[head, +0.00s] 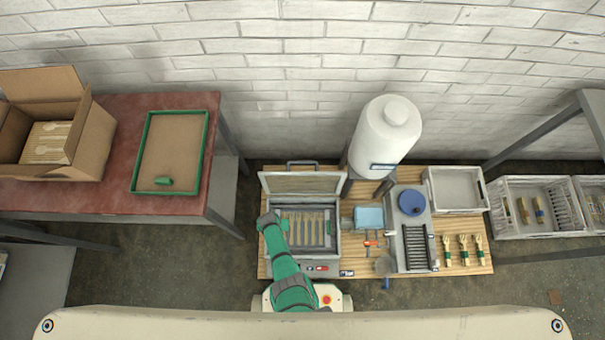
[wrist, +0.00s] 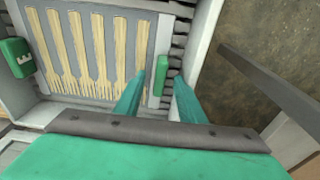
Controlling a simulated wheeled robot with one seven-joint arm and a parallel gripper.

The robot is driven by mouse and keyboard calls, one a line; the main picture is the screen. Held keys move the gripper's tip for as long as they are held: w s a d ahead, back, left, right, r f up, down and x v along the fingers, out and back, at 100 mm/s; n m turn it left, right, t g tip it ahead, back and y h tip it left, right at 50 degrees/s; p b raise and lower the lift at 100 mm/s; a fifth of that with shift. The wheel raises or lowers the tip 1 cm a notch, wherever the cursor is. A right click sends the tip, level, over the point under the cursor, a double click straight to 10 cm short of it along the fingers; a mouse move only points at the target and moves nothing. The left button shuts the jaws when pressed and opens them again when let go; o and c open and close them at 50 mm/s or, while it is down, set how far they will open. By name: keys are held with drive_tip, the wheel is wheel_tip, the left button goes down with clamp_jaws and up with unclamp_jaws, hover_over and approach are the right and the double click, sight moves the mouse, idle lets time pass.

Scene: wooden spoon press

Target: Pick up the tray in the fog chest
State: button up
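The fog chest (head: 336,248) stands on the wooden bench with its lid (head: 301,183) tilted open. Inside it lies a grey tray (head: 306,240) bearing several wooden forks in a row. In the wrist view the tray (wrist: 68,60) has a green grip block at each end, one at left (wrist: 17,58) and one (wrist: 161,75) by my fingers. My gripper (wrist: 160,88) is open, with one finger on each side of that block; I cannot tell whether they touch it. In the head view my gripper (head: 268,222) is over the chest's left side, its fingers mostly unclear.
A white tank (head: 385,135), blue pad (head: 369,217) and roller machine (head: 417,240) stand right of the chest. Bundled utensils (head: 463,249) lie at the bench's right. A green-rimmed board (head: 172,150) and cardboard box (head: 90,140) are on the red table at left.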

clamp_jaws()
idle(1.3)
